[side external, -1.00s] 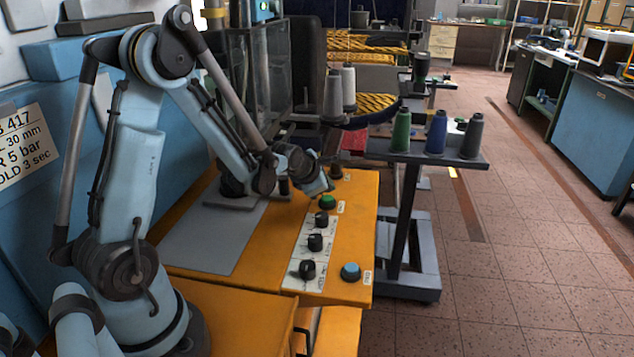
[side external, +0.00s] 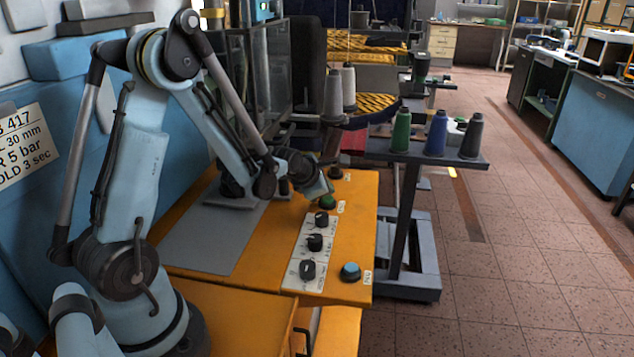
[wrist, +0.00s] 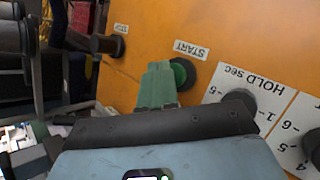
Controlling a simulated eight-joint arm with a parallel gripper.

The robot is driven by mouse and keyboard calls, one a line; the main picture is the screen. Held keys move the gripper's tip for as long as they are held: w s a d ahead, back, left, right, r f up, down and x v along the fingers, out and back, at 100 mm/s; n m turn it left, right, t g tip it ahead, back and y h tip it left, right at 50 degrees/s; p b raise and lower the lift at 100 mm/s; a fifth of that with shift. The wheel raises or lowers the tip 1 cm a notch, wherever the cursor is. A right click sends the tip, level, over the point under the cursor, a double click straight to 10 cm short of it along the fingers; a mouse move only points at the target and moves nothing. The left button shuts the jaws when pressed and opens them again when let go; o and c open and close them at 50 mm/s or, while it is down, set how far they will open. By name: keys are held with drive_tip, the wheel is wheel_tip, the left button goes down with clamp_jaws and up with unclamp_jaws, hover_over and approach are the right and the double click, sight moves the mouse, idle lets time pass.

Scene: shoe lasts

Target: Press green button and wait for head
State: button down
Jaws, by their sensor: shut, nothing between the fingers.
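The green button (side external: 327,202), labelled START in the wrist view (wrist: 183,73), sits on the orange panel beyond the row of black knobs. My gripper (side external: 322,193) is shut and empty, pointing down at the button and hiding part of it. In the wrist view my greenish fingers (wrist: 158,72) are together and overlap the button's left side. They are at or very close to it; I cannot tell how far the button is pushed in. I cannot clearly make out the head, as my arm covers part of the machine.
Several black knobs (side external: 315,242) stand on a white scale plate. A blue button (side external: 350,271) is near the panel's front edge. A dark button labelled STOP (wrist: 107,45) is left of START. A grey stand (side external: 411,158) holds thread cones right of the panel.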

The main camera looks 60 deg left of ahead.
sight(326, 199)
drive_tip(key=shift+f, duration=0.5)
idle(0.7)
drive_tip(key=shift+r, duration=0.95)
drive_tip(key=shift+r, duration=2.5)
